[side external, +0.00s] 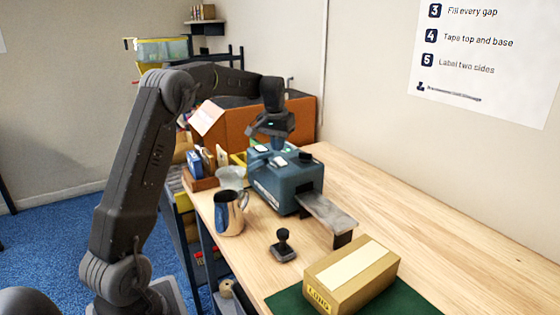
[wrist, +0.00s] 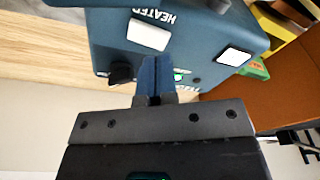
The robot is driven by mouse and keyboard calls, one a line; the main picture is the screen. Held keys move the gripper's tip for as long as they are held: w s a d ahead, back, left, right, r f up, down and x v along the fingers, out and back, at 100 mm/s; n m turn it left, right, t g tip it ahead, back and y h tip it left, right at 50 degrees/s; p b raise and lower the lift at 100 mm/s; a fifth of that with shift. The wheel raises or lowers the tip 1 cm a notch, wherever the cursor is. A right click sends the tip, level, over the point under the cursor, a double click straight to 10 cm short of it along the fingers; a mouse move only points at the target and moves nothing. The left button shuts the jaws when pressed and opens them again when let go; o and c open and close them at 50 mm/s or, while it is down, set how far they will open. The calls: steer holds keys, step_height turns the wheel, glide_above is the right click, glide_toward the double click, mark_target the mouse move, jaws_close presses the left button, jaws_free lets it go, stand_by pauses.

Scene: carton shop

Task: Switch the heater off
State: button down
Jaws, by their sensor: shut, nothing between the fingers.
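The blue machine (side external: 272,190) stands on the wooden bench, and its top panel (wrist: 190,20) fills the upper wrist view. The word HEATER is printed beside a white rocker switch (wrist: 148,34). A second white switch (wrist: 234,56) sits further right on the panel. A small green light (wrist: 180,75) shows just right of my fingers, partly hidden. My gripper (wrist: 155,72) is shut and empty, its fingertips close to the HEATER switch in the picture; I cannot tell whether they touch the panel. In the side view my gripper (side external: 276,143) is over the machine's far part.
A black knob (wrist: 121,73) stands left of my fingers. A metal jug (side external: 228,214), a black-handled stamp (side external: 284,246) and a carton (side external: 350,276) on a green mat stand in front of the machine. An orange box (side external: 300,118) is behind it. The bench's right side is clear.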

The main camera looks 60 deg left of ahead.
mark_target(278, 159)
steer(key=shift+r, duration=2)
steer(key=shift+d+r, duration=0.15)
steer(key=shift+d, duration=0.05)
steer(key=s+d+r+m+t, duration=0.1)
steer(key=s+d+r+m, duration=0.15)
steer(key=s+d, duration=0.45)
steer(key=s+d+r+m+t, duration=0.1)
steer(key=s+d+r, duration=0.2)
steer(key=d, duration=0.9)
steer(key=s+d+f+m+t, duration=0.1)
steer(key=s+d+f, duration=0.2)
steer(key=s+d, duration=0.2)
steer(key=s+d+f+m+t, duration=0.1)
steer(key=s+d+f, duration=0.3)
steer(key=s, duration=0.7)
steer(key=shift+s+d+h, duration=0.2)
steer(key=shift+d+h, duration=0.2)
steer(key=shift+d, duration=0.4)
